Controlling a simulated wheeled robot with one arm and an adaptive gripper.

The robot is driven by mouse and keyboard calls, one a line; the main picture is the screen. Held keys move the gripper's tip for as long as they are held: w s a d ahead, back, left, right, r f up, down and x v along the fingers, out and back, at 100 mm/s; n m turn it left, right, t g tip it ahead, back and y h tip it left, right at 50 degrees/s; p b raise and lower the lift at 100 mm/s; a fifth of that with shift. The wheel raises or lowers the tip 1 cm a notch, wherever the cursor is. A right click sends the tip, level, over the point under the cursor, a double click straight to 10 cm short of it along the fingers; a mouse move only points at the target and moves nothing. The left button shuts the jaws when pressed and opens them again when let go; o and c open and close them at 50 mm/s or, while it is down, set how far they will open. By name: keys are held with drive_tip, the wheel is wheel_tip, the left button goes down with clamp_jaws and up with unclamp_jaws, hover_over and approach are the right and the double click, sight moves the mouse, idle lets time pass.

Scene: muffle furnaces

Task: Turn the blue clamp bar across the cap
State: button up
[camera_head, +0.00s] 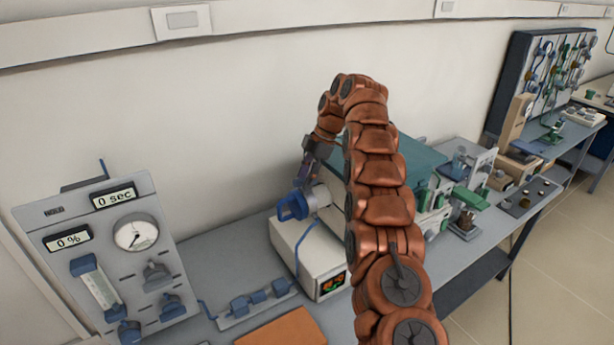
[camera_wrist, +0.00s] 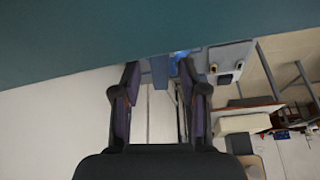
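A blue fitting (camera_head: 293,207) sticks out at the left end of the teal-topped furnace (camera_head: 415,160) in the head view. I cannot tell its clamp bar and cap apart. My gripper (camera_head: 308,178) hangs just above and beside this blue fitting, partly hidden by my arm; contact cannot be judged. A small blue patch (camera_wrist: 180,62) shows beyond the fingertips, near the right finger. A teal surface (camera_wrist: 120,35) fills the top of the wrist view.
A white controller box (camera_head: 312,262) with a lit display stands under the blue fitting. A gas panel (camera_head: 100,255) with a gauge and blue knobs stands at left. Small blue valves (camera_head: 258,300) and an orange-brown pad (camera_head: 282,330) lie on the bench. The wall is close behind.

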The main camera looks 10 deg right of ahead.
drive_tip(key=shift+f+m+b, duration=0.15)
drive_tip(key=shift+m+b, duration=0.15)
drive_tip(key=shift+b, duration=0.25)
